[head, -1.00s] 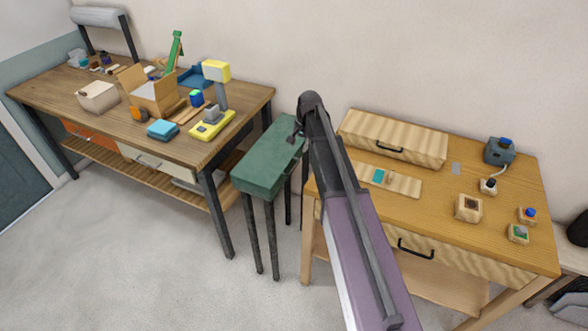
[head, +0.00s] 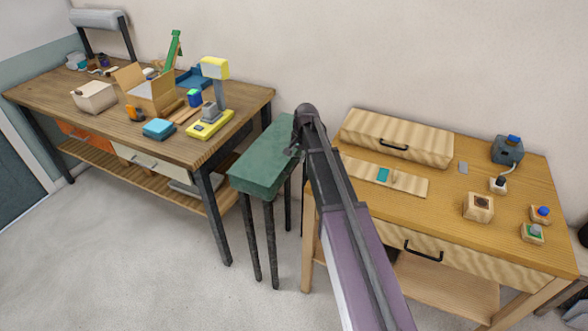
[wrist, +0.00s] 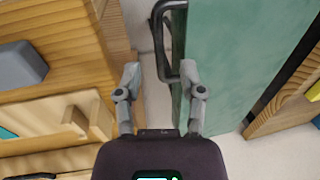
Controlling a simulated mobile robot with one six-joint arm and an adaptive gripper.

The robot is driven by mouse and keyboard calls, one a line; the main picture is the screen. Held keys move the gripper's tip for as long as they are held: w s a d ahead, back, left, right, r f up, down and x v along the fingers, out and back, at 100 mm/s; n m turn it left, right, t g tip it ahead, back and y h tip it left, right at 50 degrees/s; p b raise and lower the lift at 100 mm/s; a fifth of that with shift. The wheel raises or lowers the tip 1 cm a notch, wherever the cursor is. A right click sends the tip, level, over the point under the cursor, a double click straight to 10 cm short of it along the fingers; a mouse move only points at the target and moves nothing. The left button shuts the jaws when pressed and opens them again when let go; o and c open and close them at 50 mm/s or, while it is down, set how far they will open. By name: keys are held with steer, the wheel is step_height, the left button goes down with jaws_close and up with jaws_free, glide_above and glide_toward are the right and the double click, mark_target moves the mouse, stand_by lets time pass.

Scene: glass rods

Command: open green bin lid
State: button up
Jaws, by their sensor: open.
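The green bin (head: 262,160) stands on dark legs between two tables, and its lid looks closed. In the wrist view its green surface (wrist: 240,60) fills the upper right, with a dark bar handle (wrist: 159,45) along its left edge. My gripper (wrist: 160,72) is open, its two fingers apart, with the lower end of the handle between the fingertips and close to the right one. In the head view my gripper (head: 293,151) is at the bin's right side, small and partly hidden by my arm. I cannot tell whether a finger touches the handle.
The light wooden table (head: 440,215) stands close on the right, with a long wooden box (head: 425,146) and small blocks on top. The darker workbench (head: 90,125) stands on the left, holding a yellow device (head: 208,128) and a cardboard box. Bare floor lies in front.

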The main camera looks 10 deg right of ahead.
mark_target(294, 166)
steer(key=shift+w+a+f+b, duration=0.1)
steer(key=shift+a+f+b, duration=0.05)
steer(key=shift+f+b, duration=0.8)
steer(key=shift+w+a+f+b, duration=0.1)
steer(key=shift+f+b, duration=0.7)
steer(key=shift+f, duration=0.25)
jaws_close()
